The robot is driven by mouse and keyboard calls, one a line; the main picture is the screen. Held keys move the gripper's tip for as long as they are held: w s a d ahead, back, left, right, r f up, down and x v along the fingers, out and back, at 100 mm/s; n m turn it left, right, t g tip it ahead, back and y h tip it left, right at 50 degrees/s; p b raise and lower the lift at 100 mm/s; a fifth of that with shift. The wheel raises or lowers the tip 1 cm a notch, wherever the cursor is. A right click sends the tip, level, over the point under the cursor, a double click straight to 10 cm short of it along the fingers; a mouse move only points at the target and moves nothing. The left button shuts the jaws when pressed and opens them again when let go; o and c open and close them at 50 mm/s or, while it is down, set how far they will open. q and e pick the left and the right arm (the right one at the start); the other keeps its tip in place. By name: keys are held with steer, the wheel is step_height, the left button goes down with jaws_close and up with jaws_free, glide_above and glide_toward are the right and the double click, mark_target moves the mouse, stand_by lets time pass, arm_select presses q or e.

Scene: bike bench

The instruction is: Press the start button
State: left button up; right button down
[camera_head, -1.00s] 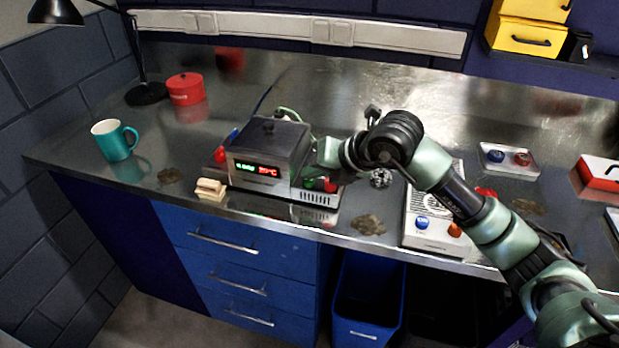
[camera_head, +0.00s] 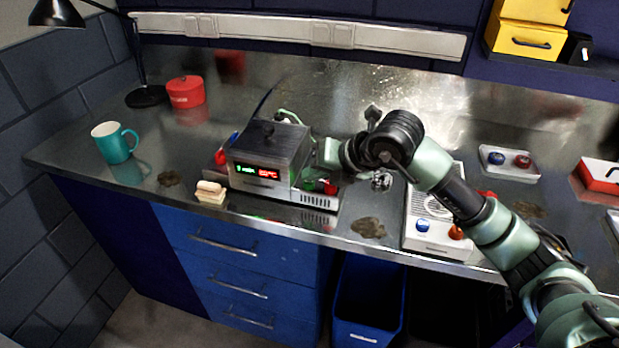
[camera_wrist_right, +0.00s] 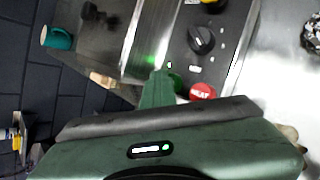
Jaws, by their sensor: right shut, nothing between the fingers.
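A metal box-shaped device (camera_head: 268,152) with a knobbed lid stands at the front of the bench. Its front display (camera_head: 257,171) shows green and red characters, too small to read surely. At its right side, a green button (camera_head: 308,186) and a red button (camera_head: 330,187) sit low on a panel.
A black dial (camera_wrist_right: 201,40) is close by on the panel. A white control box (camera_head: 424,237) with blue and orange buttons stands to the right. A cream block (camera_head: 210,192), teal mug (camera_head: 114,143) and red tin (camera_head: 185,91) are to the left.

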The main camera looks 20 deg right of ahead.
mark_target(313, 183)
step_height(313, 183, up, 6)
steer(key=p, duration=0.3)
steer(key=shift+f, duration=0.15)
steer(key=shift+w, duration=0.1)
stand_by(0.6)
